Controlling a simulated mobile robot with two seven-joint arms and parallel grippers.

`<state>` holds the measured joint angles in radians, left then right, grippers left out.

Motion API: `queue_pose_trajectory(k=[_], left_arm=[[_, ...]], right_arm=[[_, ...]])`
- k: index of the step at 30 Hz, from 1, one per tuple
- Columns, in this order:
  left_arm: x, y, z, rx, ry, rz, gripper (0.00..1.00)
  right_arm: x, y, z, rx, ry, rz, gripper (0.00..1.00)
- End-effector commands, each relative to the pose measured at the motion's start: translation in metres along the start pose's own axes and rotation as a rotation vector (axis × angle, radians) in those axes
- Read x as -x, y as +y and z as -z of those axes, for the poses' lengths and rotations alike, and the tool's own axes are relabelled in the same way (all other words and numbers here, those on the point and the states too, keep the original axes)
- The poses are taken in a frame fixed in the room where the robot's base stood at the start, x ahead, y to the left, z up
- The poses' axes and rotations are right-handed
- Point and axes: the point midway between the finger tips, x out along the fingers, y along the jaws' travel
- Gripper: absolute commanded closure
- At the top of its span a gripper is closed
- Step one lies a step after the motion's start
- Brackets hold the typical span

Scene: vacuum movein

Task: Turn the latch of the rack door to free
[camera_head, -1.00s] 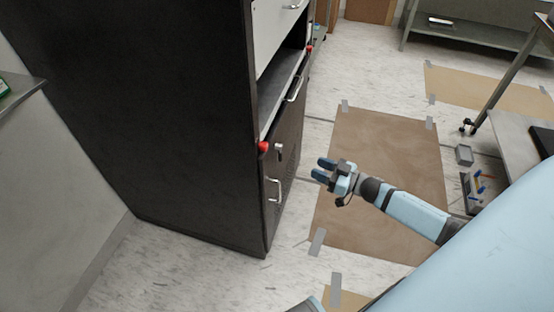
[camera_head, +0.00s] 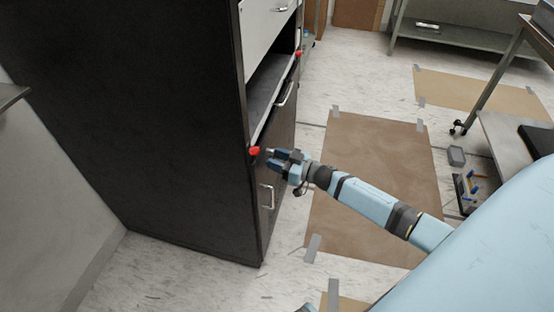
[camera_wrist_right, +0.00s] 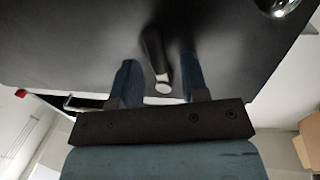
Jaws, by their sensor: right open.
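The black rack (camera_head: 170,110) stands at the left in the head view. Its lower door (camera_head: 283,165) carries a silver bar handle (camera_head: 267,196). My right gripper (camera_head: 272,156) is at the upper part of this door, just right of a red knob (camera_head: 254,151) on the rack's front edge. In the right wrist view the open blue fingers (camera_wrist_right: 162,82) stand either side of the latch (camera_wrist_right: 157,55), a dark lever with a bright metal end. I cannot tell whether the fingers touch it. The gripper hides the latch in the head view.
An open shelf slot (camera_head: 270,85) and another bar handle (camera_head: 287,92) lie above the lower door. A brown floor mat (camera_head: 375,180) lies right of the rack. A metal bench (camera_head: 515,145) stands at the right.

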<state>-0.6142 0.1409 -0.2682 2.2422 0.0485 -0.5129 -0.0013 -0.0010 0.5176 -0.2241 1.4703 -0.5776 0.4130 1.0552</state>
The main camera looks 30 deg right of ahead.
Motion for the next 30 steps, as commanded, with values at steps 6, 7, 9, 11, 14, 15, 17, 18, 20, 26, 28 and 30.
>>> queue_pose_trajectory(k=[6, 7, 9, 11, 14, 15, 17, 18, 20, 26, 28, 30], left_arm=[[0.0002, -0.0001, 0.0006, 0.000, 0.001, 0.000, 0.57], [0.0002, -0.0001, 0.0006, -0.001, 0.001, 0.000, 0.57], [0.0002, -0.0002, 0.0005, -0.001, 0.001, 0.000, 0.57], [0.0002, -0.0003, 0.0005, -0.001, 0.001, 0.001, 0.57], [0.0000, -0.0004, 0.0000, -0.001, 0.001, 0.001, 0.57], [-0.0001, -0.0005, -0.0003, -0.001, 0.001, 0.001, 0.57], [-0.0004, -0.0006, -0.0009, -0.001, 0.001, 0.001, 0.57], [-0.0006, -0.0006, -0.0013, -0.001, 0.001, 0.000, 0.57], [-0.0010, -0.0007, -0.0020, -0.001, 0.001, 0.000, 0.57], [-0.0016, -0.0007, -0.0022, 0.002, 0.009, -0.002, 0.57], [-0.0016, -0.0006, -0.0014, 0.002, 0.014, -0.003, 0.57], [-0.0018, -0.0003, -0.0014, 0.004, 0.018, -0.005, 0.57]], right_arm=[[0.0003, -0.0001, -0.0001, 0.000, 0.000, 0.000, 1.00], [0.0004, 0.0000, -0.0002, 0.000, 0.000, 0.000, 1.00], [0.0004, -0.0001, -0.0002, 0.000, 0.000, 0.000, 1.00], [0.0004, 0.0000, -0.0002, 0.001, 0.000, 0.000, 1.00], [0.0004, 0.0002, -0.0004, 0.009, 0.002, 0.000, 1.00], [0.0003, 0.0003, -0.0006, 0.016, 0.003, 0.000, 1.00], [0.0002, 0.0007, -0.0008, 0.032, 0.006, 0.000, 1.00], [0.0001, 0.0010, -0.0010, 0.044, 0.009, 0.000, 1.00], [-0.0001, 0.0018, -0.0013, 0.071, 0.014, 0.000, 1.00], [-0.0007, 0.0058, -0.0019, 0.204, 0.041, -0.001, 1.00], [-0.0010, 0.0078, -0.0020, 0.265, 0.053, -0.002, 1.00], [-0.0013, 0.0093, -0.0018, 0.329, 0.066, -0.001, 1.00]])
